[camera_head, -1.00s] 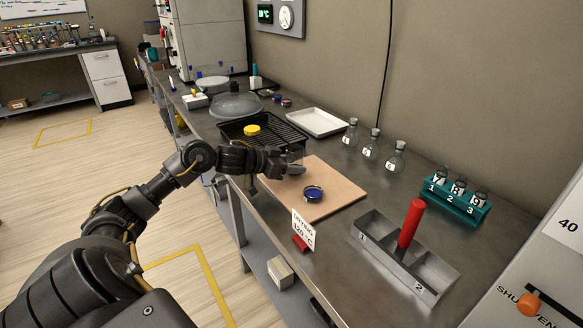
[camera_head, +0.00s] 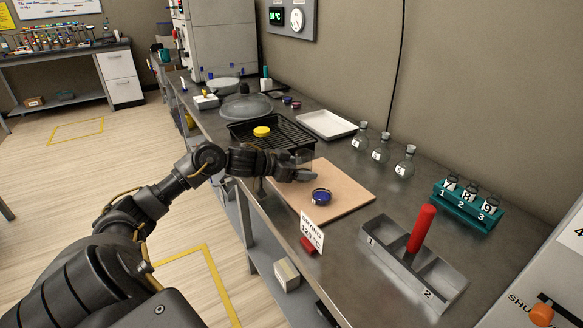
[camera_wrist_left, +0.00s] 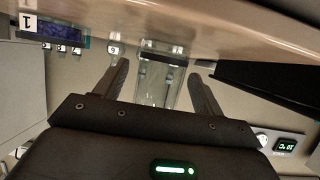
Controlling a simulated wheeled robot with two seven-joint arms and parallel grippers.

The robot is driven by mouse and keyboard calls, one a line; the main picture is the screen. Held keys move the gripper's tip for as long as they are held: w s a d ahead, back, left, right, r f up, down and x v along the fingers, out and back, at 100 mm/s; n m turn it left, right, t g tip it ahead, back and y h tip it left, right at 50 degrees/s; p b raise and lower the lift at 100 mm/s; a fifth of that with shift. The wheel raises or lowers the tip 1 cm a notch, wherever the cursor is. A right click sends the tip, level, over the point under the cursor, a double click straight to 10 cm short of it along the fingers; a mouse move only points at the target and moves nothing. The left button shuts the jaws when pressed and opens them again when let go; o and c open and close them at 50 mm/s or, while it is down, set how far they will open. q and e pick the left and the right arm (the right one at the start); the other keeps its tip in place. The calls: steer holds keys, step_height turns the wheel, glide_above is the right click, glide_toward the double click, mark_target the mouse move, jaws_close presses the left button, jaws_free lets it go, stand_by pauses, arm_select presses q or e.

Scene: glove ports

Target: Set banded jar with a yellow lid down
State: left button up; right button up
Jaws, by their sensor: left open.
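A round yellow lid (camera_head: 262,131) shows over the black rack; whether a banded jar is under it I cannot tell. My left gripper (camera_head: 308,170) is open, low over the far left part of the tan board (camera_head: 345,205). A clear glass vessel (camera_head: 303,157) shows just behind the fingers. In the left wrist view a clear glass vessel (camera_wrist_left: 158,80) stands between the spread fingers of the left gripper (camera_wrist_left: 160,82), with a gap on each side. No yellow lid or bands can be made out on it there. My right gripper is not in view.
A blue-topped round container (camera_head: 321,196) sits on the board. The black rack (camera_head: 290,137) and white tray (camera_head: 326,124) lie behind. Several flasks (camera_head: 381,150), a teal rack (camera_head: 466,207) and a grey divided tray with a red rod (camera_head: 421,229) stand to the right.

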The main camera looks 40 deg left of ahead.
arm_select(q)
steer(key=shift+s+a+r, duration=0.15)
steer(key=shift+s, duration=0.1)
steer(key=v, duration=0.9)
steer(key=shift+s+r, duration=0.2)
steer(key=shift+s, duration=0.1)
steer(key=shift+v, duration=0.85)
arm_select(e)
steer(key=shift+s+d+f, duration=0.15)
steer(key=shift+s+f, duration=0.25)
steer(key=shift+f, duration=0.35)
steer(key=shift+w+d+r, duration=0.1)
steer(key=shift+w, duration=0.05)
arm_select(q)
steer(key=shift+f, duration=0.1)
